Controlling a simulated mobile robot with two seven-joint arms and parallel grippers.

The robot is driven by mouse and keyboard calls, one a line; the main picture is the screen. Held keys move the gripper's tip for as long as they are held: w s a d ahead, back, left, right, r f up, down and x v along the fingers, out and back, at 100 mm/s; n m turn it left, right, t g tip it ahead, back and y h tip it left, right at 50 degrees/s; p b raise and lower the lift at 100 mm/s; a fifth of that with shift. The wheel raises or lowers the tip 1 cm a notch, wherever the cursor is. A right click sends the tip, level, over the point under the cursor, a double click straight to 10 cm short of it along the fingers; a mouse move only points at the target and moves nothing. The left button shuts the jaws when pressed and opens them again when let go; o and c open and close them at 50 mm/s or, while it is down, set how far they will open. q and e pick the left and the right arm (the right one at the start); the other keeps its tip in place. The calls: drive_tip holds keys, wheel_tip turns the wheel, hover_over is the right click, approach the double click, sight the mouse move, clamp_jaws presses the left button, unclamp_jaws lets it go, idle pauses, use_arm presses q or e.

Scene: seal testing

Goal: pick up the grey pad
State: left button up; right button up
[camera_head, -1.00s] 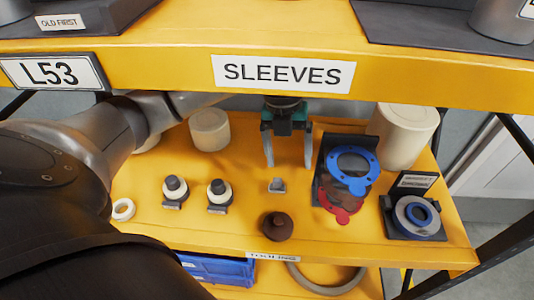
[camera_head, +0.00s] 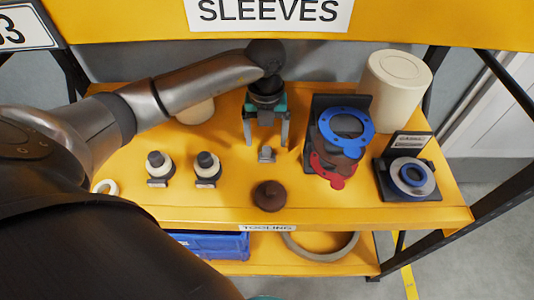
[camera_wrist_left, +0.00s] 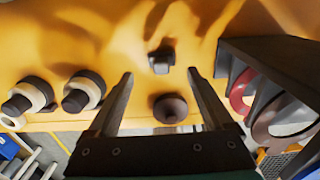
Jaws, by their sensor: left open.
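The grey pad (camera_head: 266,154) is a small grey block on the yellow shelf, in the middle of the head view. In the left wrist view the grey pad (camera_wrist_left: 162,58) shows as a dark and light grey piece just beyond the fingertips. My left gripper (camera_head: 266,142) points down over it, with one finger on each side in the head view. In the left wrist view the left gripper (camera_wrist_left: 160,73) is open and has nothing between its fingers. I cannot tell whether the fingertips touch the shelf. My right gripper is not seen.
A brown knobbed disc (camera_head: 269,195) lies in front of the pad. Two black-and-cream fittings (camera_head: 206,168) stand left. A rack with blue and red rings (camera_head: 346,130) stands close on the right. The upper SLEEVES shelf (camera_head: 400,22) overhangs the back.

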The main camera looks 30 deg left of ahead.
sight(267, 148)
use_arm(q)
wheel_tip(267, 148, down, 5)
drive_tip(key=shift+d+b, duration=0.1)
drive_tip(key=shift+b, duration=0.5)
drive_tip(key=shift+r, duration=0.1)
clamp_jaws()
